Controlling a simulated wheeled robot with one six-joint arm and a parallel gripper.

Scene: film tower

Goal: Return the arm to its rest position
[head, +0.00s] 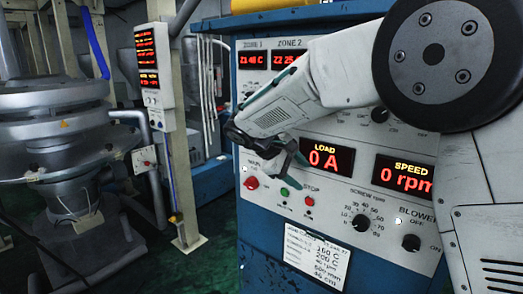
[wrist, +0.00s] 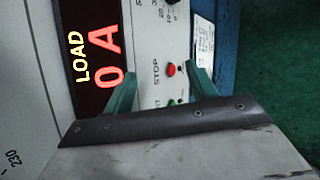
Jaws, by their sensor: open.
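My gripper (head: 285,158) is in front of the blue-and-grey control cabinet (head: 255,225), left of the LOAD display (head: 326,157) and above the push buttons. Its green fingers are apart with nothing between them; in the wrist view the gripper (wrist: 162,85) frames the panel around the red STOP button (wrist: 170,69) and a green button (wrist: 171,102). Whether a finger touches the panel I cannot tell. My arm is stretched across the upper panel from the right and hides part of it.
The LOAD display reads 0 A and the SPEED display (head: 404,175) 0 rpm. A red knob (head: 251,183) sits at the panel's lower left. A post with a display box (head: 150,65) and a large round metal machine (head: 60,130) stand left. Green floor (head: 215,240) lies between.

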